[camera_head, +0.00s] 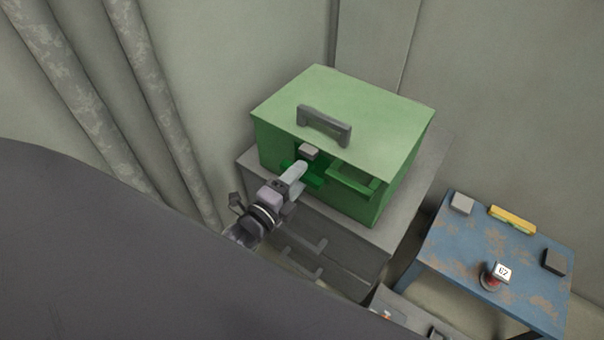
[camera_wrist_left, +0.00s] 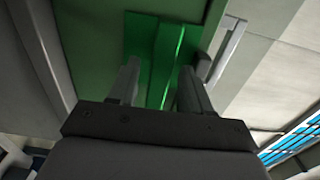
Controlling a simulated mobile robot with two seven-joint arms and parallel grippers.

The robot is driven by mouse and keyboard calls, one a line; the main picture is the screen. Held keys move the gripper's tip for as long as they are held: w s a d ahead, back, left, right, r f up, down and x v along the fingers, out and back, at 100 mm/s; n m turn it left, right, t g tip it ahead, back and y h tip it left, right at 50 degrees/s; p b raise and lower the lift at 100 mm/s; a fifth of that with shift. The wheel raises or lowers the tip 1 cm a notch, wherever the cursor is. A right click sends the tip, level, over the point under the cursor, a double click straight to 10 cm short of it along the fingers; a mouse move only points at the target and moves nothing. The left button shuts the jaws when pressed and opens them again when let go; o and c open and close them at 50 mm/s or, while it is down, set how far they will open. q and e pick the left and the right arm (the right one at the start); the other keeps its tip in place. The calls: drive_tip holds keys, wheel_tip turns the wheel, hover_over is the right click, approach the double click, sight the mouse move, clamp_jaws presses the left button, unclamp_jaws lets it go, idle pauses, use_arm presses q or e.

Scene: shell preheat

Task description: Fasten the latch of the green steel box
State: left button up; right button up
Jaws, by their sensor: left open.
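The green steel box (camera_head: 345,110) stands on a grey cabinet, with its lid down and a dark grey handle (camera_head: 324,124) on top. A small grey latch piece (camera_head: 308,152) shows at the upper front edge of the box. My left gripper (camera_head: 299,170) is at the box front, just below that piece. The left wrist view shows the two fingers (camera_wrist_left: 157,85) apart, pointing at the green front (camera_wrist_left: 100,40), with a raised green strip between them. I cannot tell whether the fingers touch it. My right gripper is not in view.
The grey cabinet (camera_head: 415,190) has bar handles on its front. Pipes (camera_head: 150,80) run along the left wall.

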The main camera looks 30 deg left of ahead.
use_arm(q)
drive_tip(key=shift+w+d, duration=0.15)
drive_tip(key=shift+w, duration=0.7)
drive_tip(key=shift+c, duration=0.3)
clamp_jaws()
